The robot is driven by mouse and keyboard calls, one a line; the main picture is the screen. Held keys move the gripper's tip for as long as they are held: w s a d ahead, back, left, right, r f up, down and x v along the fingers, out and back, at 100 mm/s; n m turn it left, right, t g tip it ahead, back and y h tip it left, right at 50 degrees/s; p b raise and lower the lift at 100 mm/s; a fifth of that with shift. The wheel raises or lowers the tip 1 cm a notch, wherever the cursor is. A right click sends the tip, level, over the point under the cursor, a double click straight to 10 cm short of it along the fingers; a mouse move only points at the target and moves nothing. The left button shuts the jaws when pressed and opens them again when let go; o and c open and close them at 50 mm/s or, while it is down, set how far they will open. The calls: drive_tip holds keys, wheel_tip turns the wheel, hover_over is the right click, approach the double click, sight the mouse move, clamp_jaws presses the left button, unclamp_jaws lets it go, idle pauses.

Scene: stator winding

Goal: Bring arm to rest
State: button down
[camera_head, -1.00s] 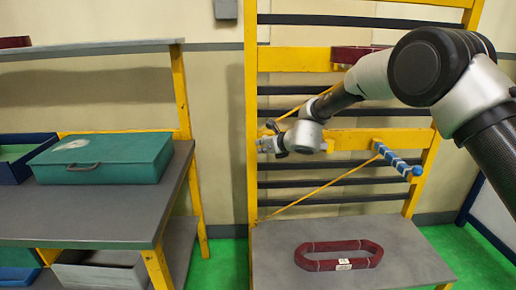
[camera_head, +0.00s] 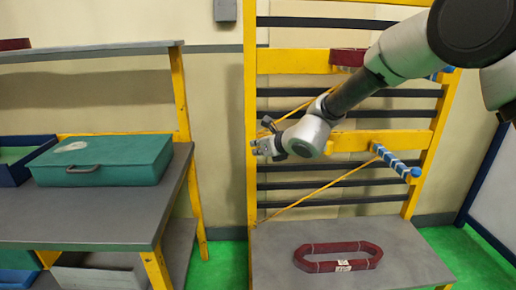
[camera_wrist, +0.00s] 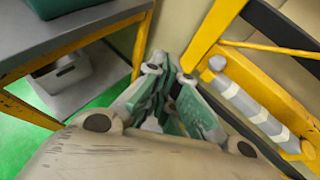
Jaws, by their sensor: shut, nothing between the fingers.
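My gripper (camera_head: 256,148) is in front of the yellow rack, near its left post in the head view. It points left and is small there. In the wrist view my gripper (camera_wrist: 168,62) shows green-padded fingers close together, shut with nothing between them. My arm reaches in from the upper right, with its elbow high at the right edge.
The yellow rack (camera_head: 290,60) carries a blue-and-white peg (camera_head: 395,162) and a dark red coil (camera_head: 345,57). Another red coil (camera_head: 338,257) lies on the grey table (camera_head: 410,250). A green case (camera_head: 103,160) sits on the left workbench (camera_head: 90,215).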

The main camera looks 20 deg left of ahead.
idle(0.3)
drive_tip(key=s+d+f+n+g, duration=0.3)
drive_tip(key=s+f+n+g, duration=0.1)
drive_tip(key=s+n, duration=0.4)
drive_tip(key=s+d+r+n+g+h, duration=0.1)
drive_tip(key=s+d+n+g, duration=0.1)
drive_tip(key=d+n, duration=0.3)
drive_tip(key=s+d+r+n+g, duration=0.1)
drive_tip(key=s+d+n, duration=0.25)
drive_tip(key=d, duration=0.35)
drive_tip(key=s+d+r+n+t+h, duration=0.1)
drive_tip(key=s+d+r+n+h, duration=0.1)
drive_tip(key=d, duration=1.5)
drive_tip(key=s+d+r+n+t+h, duration=0.2)
drive_tip(key=s+d+r, duration=0.4)
drive_tip(key=d, duration=1.2)
drive_tip(key=s+d+r+n+t+h, duration=0.2)
drive_tip(key=s+d+r+h, duration=0.3)
drive_tip(key=d, duration=1.3)
drive_tip(key=shift+d+r+n+h, duration=0.2)
drive_tip(key=shift+r+n+h, duration=0.25)
drive_tip(key=shift+n, duration=0.3)
